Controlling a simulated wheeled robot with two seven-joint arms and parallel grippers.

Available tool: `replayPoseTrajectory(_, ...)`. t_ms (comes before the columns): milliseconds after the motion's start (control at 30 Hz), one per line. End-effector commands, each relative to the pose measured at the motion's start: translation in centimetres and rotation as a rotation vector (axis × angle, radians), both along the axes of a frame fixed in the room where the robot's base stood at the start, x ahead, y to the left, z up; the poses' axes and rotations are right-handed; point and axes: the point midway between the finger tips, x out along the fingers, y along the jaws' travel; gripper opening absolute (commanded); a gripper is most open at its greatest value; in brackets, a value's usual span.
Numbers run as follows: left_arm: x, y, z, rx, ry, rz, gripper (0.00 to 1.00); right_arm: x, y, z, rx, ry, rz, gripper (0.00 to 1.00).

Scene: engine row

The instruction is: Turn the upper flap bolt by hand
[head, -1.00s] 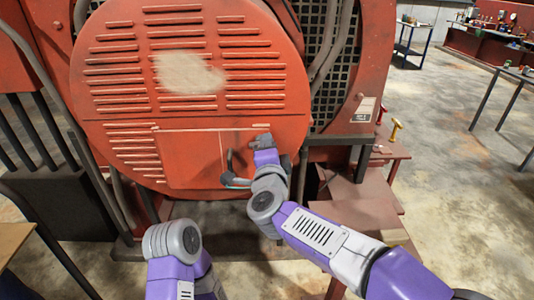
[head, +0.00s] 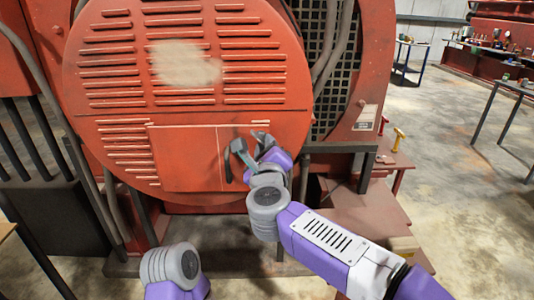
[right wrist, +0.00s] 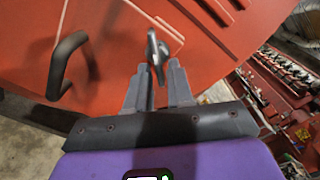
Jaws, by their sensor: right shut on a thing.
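The flap (head: 185,160) is a flat rectangular panel low on the large round red cover. A black looped handle (right wrist: 68,62) stands on the flap, left of my right gripper in the right wrist view. The upper flap bolt (right wrist: 155,48) shows there as a small dark grey metal piece between the fingertips. My right gripper (right wrist: 158,82) is shut on it. In the head view my right gripper (head: 252,145) is at the flap's upper right corner, and its fingers hide the bolt. My left gripper is out of view.
The louvred round cover (head: 200,40) fills the centre. A black grille (head: 310,60) and grey pipes are to its right. A red ledge (head: 360,215) with yellow and red knobs is at lower right. Open concrete floor (head: 450,140) lies further right.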

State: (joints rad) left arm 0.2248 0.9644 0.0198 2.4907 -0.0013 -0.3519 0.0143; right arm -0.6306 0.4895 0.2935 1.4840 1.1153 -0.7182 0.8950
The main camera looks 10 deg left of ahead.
Motion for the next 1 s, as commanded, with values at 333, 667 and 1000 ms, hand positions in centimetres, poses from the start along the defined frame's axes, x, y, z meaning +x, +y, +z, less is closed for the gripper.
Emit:
replayPoseTrajectory(333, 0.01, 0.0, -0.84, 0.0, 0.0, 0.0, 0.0, -0.08, 0.45, -0.6, 0.315, 0.097, 0.0, 0.0)
replayPoseTrajectory(667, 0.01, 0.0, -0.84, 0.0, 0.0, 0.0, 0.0, -0.19, 0.81, -0.65, 0.584, 0.173, -0.002, 0.0)
replayPoseTrajectory(1000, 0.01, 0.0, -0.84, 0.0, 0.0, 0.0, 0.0, -0.25, 1.04, -0.65, 0.752, 0.22, -0.003, 0.0)
